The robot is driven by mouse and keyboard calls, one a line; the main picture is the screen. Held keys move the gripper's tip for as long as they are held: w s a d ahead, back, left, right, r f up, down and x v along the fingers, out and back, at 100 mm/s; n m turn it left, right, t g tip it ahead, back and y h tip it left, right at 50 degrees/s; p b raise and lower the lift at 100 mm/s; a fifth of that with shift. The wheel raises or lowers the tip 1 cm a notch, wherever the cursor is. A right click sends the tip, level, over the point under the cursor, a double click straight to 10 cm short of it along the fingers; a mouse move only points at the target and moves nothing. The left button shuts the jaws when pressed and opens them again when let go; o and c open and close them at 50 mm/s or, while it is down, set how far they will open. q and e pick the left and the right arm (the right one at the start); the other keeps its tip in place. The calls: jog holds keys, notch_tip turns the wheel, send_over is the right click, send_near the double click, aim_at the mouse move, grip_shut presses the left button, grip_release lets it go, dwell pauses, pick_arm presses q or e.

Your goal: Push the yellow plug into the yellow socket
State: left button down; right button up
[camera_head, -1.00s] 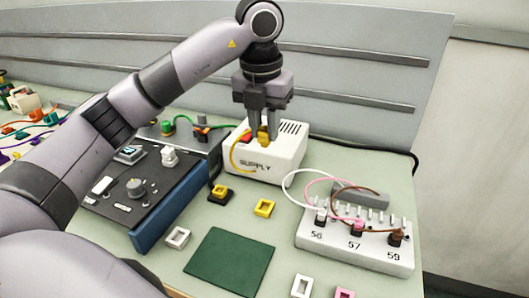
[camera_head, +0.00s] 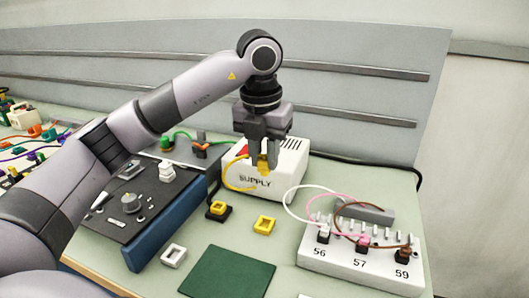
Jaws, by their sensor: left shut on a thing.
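My left gripper (camera_head: 264,155) is shut on the yellow plug (camera_head: 263,165). It holds the plug in front of the white SUPPLY box (camera_head: 285,178), above the table. A yellow cable (camera_head: 226,177) loops from the plug along the box's front. A yellow square socket-like piece (camera_head: 264,225) with a hole lies on the table, below and apart from the plug. A black block with a yellow top opening (camera_head: 218,211) stands just left of it; I cannot tell which of the two is the yellow socket. My right gripper is not in view.
A dark control panel with a blue side (camera_head: 170,225) stands at the left. A white terminal block marked 56, 57, 59 (camera_head: 345,262) with several cables stands at the right. A green mat (camera_head: 228,274) and a white square piece (camera_head: 173,255) lie in front.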

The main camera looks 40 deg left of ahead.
pick_arm(q)
jog(key=s+a+f+b, duration=0.1)
jog(key=s+a, duration=0.2)
jog(key=a, duration=0.8)
jog(key=shift+a, duration=0.35)
